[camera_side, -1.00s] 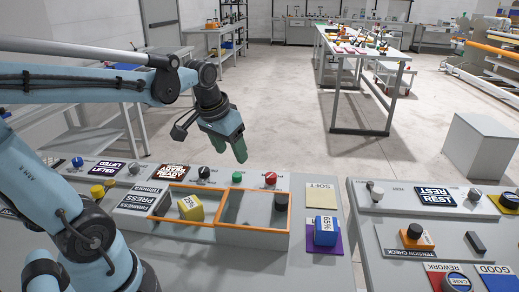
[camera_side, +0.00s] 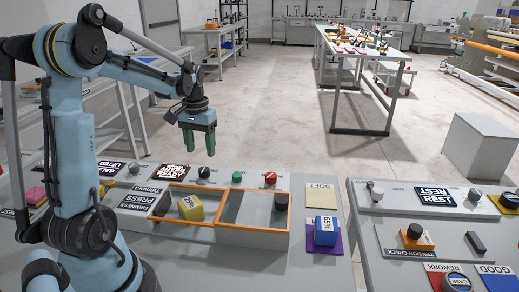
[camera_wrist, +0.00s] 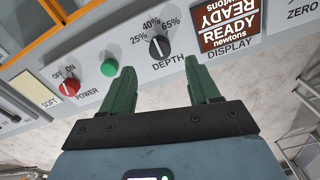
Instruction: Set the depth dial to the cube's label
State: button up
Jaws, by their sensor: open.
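The depth dial (camera_wrist: 160,46) is a black knob with a white line, between the 25%, 40% and 65% marks. Its line points roughly up toward 40%, but I cannot tell exactly. It also shows at the panel's back in the side view (camera_side: 204,172). My gripper (camera_side: 200,150) is open and empty, pointing down above and apart from the dial; in the wrist view its fingertips (camera_wrist: 161,66) flank the dial's lower side. A yellow cube (camera_side: 190,208), seemingly labelled 25%, sits in the left compartment of the orange-rimmed tray (camera_side: 217,228). A blue cube (camera_side: 326,230) labelled 65% sits on a purple pad.
A green button (camera_wrist: 109,67) and a red power knob (camera_wrist: 69,87) are beside the dial. A READY display (camera_wrist: 228,26) is on its other side. A black knob (camera_side: 281,202) stands at the tray's right end. A second panel (camera_side: 380,212) stands right, across a gap.

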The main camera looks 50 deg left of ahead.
aim_at(204, 169)
notch_tip(204, 169, down, 8)
jog(key=shift+r, duration=0.1)
dwell(0.4)
jog(key=c, duration=1)
jog(key=shift+c, duration=0.2)
jog(key=shift+n, duration=0.3)
jog(key=n, duration=0.8)
jog(key=shift+n, duration=0.3)
jog(key=o, duration=1)
